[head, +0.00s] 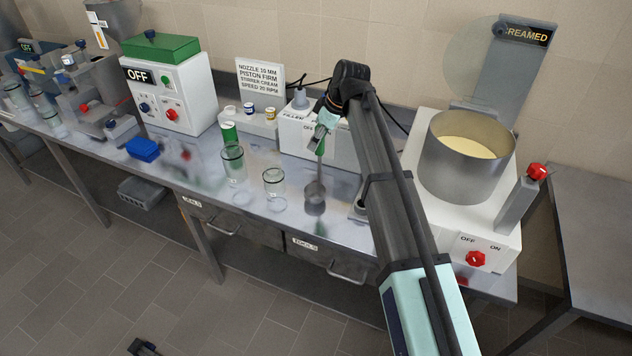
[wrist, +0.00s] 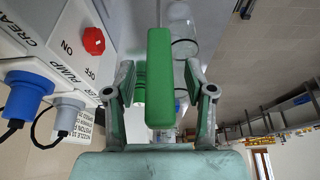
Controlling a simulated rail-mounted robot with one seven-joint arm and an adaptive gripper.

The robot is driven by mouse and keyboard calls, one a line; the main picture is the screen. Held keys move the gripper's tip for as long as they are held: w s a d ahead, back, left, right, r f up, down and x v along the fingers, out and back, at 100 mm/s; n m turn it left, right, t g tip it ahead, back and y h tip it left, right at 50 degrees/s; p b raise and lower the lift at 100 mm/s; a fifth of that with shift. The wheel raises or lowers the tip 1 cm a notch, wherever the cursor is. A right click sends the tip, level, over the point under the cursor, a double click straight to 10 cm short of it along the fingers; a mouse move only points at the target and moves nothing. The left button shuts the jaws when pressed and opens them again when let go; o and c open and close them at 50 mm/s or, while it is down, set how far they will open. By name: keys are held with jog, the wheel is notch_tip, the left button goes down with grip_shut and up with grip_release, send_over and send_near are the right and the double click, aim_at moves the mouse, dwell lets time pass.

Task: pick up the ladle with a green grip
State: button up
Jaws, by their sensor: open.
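The ladle (head: 315,190) stands upright in the head view, its round metal bowl low over the bench front and its handle rising to a green grip (head: 320,146). I cannot tell what supports it. My gripper (head: 325,128) is at the top of the ladle. In the wrist view the green grip (wrist: 160,75) fills the middle, between the two spread fingers of my gripper (wrist: 163,90). Gaps show on both sides of the grip, so the fingers look apart from it. The ladle's bowl is hidden in the wrist view.
Two glass jars (head: 232,162) (head: 274,182) stand left of the ladle on the steel bench (head: 205,165). A white machine with a metal pot (head: 467,160) stands to the right. A white filler box (head: 310,137) is behind. A blue block (head: 143,149) lies farther left.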

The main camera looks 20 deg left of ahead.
jog(key=shift+a+f, duration=0.25)
jog(key=shift+f, duration=0.35)
grip_shut()
